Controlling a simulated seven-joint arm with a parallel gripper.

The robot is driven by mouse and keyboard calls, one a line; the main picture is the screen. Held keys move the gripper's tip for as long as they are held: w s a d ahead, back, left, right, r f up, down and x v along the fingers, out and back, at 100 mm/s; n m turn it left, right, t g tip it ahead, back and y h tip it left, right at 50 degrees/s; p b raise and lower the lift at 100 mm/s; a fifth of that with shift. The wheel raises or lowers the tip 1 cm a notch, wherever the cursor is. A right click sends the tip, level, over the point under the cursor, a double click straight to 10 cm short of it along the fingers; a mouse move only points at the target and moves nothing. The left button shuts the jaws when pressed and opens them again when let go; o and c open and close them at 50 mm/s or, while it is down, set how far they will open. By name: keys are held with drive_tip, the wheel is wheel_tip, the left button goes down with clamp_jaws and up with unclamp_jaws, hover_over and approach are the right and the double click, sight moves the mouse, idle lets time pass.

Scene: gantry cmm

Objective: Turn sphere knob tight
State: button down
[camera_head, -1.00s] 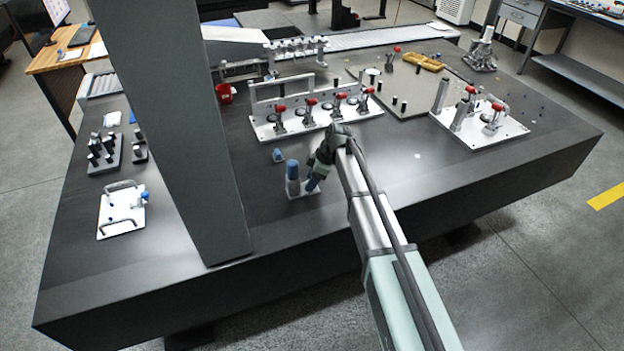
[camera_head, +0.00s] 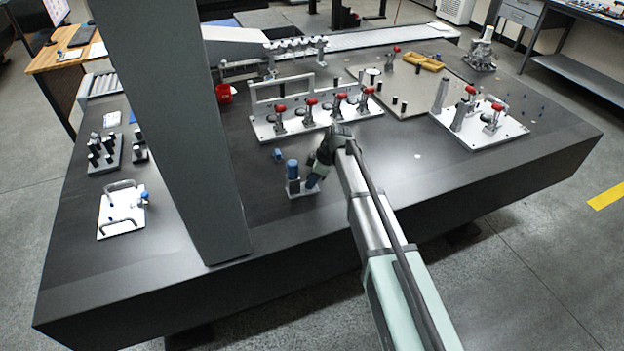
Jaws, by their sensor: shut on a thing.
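A small light base (camera_head: 301,193) stands near the front of the dark table, with an upright blue cylinder (camera_head: 292,171) on its left side. My gripper (camera_head: 312,182) is at the right side of this base, tilted down to the left, beside the cylinder. Something blue shows at its fingertips, and it is shut on it. The fingers are small and partly hidden by the wrist, so the sphere knob itself cannot be made out clearly. Its thread and seating are not visible.
A small blue piece (camera_head: 277,153) lies behind the base. A fixture plate with red-handled clamps (camera_head: 310,122) stands farther back. A thick grey column (camera_head: 175,130) rises at left. A white plate with handles (camera_head: 120,213) lies beyond it. The table's front right is clear.

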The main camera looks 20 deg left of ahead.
drive_tip(key=m+t, duration=0.1)
drive_tip(key=m, duration=0.2)
drive_tip(key=shift+s, duration=0.2)
drive_tip(key=shift+s+m+t, duration=0.1)
drive_tip(key=shift+m+t, duration=0.8)
drive_tip(key=shift+m, duration=1.1)
drive_tip(key=c, duration=0.9)
unclamp_jaws()
